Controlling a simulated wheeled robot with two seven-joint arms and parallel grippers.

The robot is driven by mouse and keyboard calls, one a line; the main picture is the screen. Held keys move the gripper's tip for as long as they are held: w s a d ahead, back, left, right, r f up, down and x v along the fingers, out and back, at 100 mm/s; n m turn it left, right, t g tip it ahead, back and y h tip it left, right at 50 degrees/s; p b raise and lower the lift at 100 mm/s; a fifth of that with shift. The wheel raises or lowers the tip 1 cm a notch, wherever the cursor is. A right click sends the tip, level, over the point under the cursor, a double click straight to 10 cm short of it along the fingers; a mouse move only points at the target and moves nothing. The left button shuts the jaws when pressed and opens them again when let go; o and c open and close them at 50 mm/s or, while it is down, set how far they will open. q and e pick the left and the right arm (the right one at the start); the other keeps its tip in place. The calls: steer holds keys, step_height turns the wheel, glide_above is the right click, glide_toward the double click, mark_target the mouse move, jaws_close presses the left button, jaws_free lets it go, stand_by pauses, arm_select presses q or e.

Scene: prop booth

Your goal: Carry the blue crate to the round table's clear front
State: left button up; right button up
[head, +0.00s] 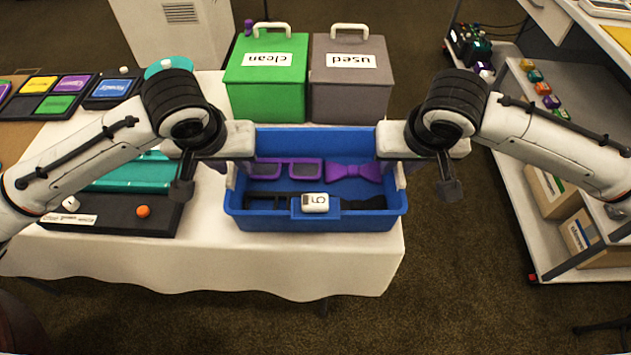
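The blue crate (268,222) is at the right end of the white-clothed table, near its front edge. I cannot tell whether it rests on the cloth or is just above it. It holds purple glasses (285,169), a purple bow tie (354,173), a dark strap-like item and a small white device (315,203). My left gripper (232,176) is at the crate's left side wall, and my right gripper (399,176) is at its right side wall. Both appear shut on the walls; the inner fingers are hard to make out. No round table is in view.
A green "clean" box (267,92) and a grey "used" box (350,95) stand right behind the crate. A dark case with a teal part (120,215) is to the left. A shelf cart (540,150) stands at the right. Carpet is open in front.

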arm_select(q)
jaws_close()
arm_select(e)
jaws_close()
arm_select(q)
steer(key=shift+r, duration=0.15)
arm_select(e)
steer(key=shift+r, duration=0.15)
